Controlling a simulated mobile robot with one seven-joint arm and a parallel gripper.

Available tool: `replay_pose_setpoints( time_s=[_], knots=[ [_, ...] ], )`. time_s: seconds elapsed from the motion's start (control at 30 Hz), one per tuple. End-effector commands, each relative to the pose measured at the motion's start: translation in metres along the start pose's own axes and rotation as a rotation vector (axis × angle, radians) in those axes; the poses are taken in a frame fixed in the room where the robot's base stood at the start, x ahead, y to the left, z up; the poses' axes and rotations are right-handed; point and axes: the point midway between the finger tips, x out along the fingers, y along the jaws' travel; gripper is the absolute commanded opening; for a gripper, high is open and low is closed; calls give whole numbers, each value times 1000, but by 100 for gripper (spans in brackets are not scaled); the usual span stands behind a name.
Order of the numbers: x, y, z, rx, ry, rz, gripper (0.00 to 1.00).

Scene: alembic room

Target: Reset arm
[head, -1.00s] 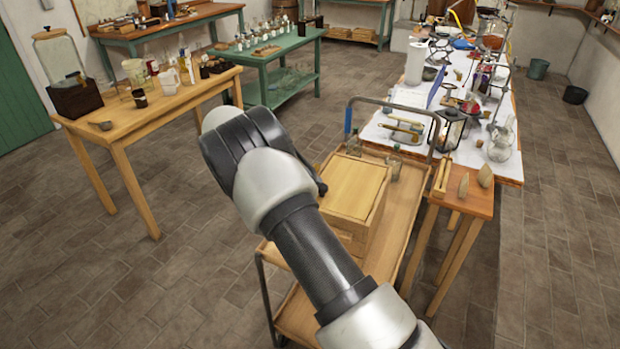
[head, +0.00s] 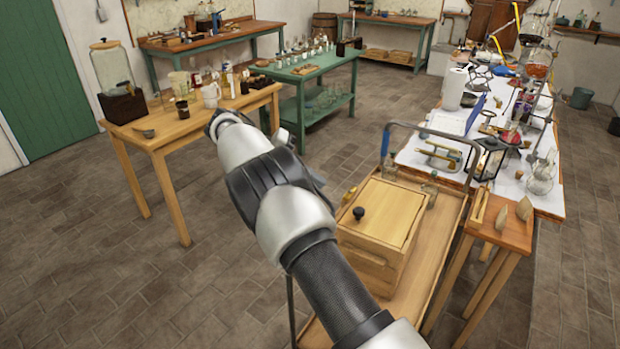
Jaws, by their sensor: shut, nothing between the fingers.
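My arm (head: 285,212) reaches up and away from the bottom of the head view, with its white and black links in front of the scene. My gripper cannot be made out; the far end of the arm hides it or it lies out of sight. The far visible link ends in front of the wooden table on the left. The arm passes just left of a wooden box (head: 375,258) with a dark knob on its lid.
The box stands on a wooden cart (head: 428,275) with a metal handle. Left is a wooden table (head: 165,135) with a jar and mugs; behind is a green table (head: 325,68) with small bottles. Right is a white bench (head: 440,150) crowded with glassware. The floor at left is clear.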

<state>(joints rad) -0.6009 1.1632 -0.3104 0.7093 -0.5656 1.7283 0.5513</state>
Motion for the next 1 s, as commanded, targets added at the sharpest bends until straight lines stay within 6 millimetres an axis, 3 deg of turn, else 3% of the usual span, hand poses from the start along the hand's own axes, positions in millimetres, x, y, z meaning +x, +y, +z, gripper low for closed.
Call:
replay_pose_setpoints(
  time_s=[0.13, 0.23, 0.47, 0.7, 0.9, 1.0],
  knots=[
    [-7, 1, -1, 2, -2, -6, 0],
    [-8, 20, -2, 1, -16, -42, 0],
    [-3, 113, 14, -12, -57, -275, 0],
    [-1, 198, 73, -14, -19, -549, 0],
    [-5, 245, 144, 7, 74, -738, 0],
    [-7, 258, 184, 27, 133, -813, 0]
  ],
)
